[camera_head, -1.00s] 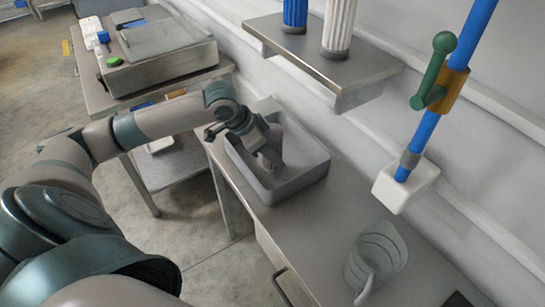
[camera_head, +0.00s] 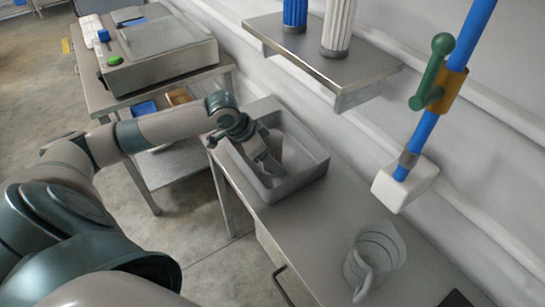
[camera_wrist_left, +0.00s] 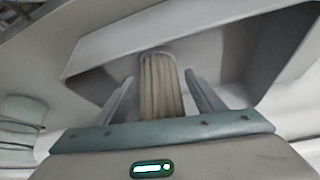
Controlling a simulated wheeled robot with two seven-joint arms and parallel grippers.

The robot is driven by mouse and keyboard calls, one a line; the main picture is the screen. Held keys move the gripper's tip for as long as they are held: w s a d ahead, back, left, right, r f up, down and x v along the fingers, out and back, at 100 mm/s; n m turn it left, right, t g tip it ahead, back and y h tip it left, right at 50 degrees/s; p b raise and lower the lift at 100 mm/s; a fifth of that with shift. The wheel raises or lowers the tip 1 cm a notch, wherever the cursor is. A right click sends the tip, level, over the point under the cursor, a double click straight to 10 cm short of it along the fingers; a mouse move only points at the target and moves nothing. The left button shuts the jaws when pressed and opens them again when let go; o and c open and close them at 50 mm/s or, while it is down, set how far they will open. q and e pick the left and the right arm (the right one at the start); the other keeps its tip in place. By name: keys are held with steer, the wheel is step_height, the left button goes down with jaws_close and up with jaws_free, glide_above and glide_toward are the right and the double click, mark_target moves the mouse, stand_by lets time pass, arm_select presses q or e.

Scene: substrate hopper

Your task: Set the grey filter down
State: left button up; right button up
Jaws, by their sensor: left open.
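The grey filter (camera_wrist_left: 160,84), a pleated grey-beige cylinder, stands inside the grey tub (camera_head: 302,178) on the bench. In the head view a small part of it (camera_head: 275,140) shows behind my left gripper (camera_head: 266,162), which reaches down into the tub. In the left wrist view my left gripper (camera_wrist_left: 159,88) is open, with one finger on each side of the filter. Gaps show between the filter and both fingers. The filter's lower part is hidden by the gripper body. My right gripper is not in view.
A shelf (camera_head: 330,62) above holds a blue filter (camera_head: 294,14) and a white pleated filter (camera_head: 338,25). A clear jug (camera_head: 374,258) stands on the bench (camera_head: 305,232) at front right. A white block (camera_head: 404,184) on a blue pole is at right.

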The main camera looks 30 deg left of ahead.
mark_target(274, 141)
arm_select(q)
steer(key=shift+a+r, duration=0.1)
steer(key=shift+r, duration=0.1)
steer(key=b+v, duration=0.1)
steer(key=v, duration=1)
steer(key=shift+s+r, duration=0.15)
steer(key=shift+r, duration=0.2)
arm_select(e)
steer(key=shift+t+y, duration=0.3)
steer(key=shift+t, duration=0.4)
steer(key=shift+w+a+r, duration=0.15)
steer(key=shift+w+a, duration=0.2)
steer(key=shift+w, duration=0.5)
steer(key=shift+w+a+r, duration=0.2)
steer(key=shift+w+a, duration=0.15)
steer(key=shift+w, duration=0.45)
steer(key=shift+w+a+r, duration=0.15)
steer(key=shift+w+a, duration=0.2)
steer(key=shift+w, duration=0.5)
